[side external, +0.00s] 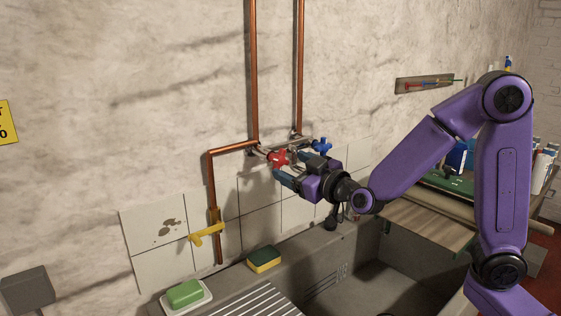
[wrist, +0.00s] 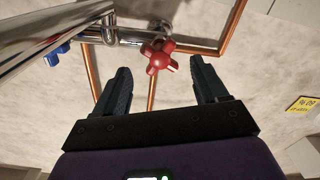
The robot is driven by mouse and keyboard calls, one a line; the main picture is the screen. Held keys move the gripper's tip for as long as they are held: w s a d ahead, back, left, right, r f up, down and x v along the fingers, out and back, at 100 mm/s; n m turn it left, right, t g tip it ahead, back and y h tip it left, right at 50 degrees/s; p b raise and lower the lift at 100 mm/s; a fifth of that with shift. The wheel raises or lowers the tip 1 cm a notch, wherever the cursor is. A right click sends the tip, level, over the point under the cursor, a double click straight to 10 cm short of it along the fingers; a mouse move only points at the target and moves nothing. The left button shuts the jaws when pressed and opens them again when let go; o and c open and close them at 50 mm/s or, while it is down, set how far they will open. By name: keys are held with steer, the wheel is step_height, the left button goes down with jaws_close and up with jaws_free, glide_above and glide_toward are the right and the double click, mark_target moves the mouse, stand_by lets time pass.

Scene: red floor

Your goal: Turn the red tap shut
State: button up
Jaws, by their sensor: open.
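The red tap (side external: 280,158) is a knobbed handle on the chrome pipework at the wall, in the middle of the side view. In the wrist view the red tap (wrist: 160,55) shows its several rounded lobes just beyond the fingertips, between them in the picture. My gripper (side external: 280,176) is close to the tap, on its right and slightly below in the side view. In the wrist view my gripper (wrist: 160,72) has its two dark fingers wide apart with nothing between the pads. The fingers partly hide the tap's lower side in the side view.
A blue tap (side external: 322,146) sits close to the right of the red one. Copper pipes (side external: 253,80) run up the wall, and a yellow lever (side external: 207,233) is lower left. Below is the grey sink (side external: 385,290), with a sponge (side external: 264,259) and green soap (side external: 185,293) on its ledge.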

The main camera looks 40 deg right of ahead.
mark_target(282, 161)
steer(key=shift+w, duration=2.65)
steer(key=c, duration=1)
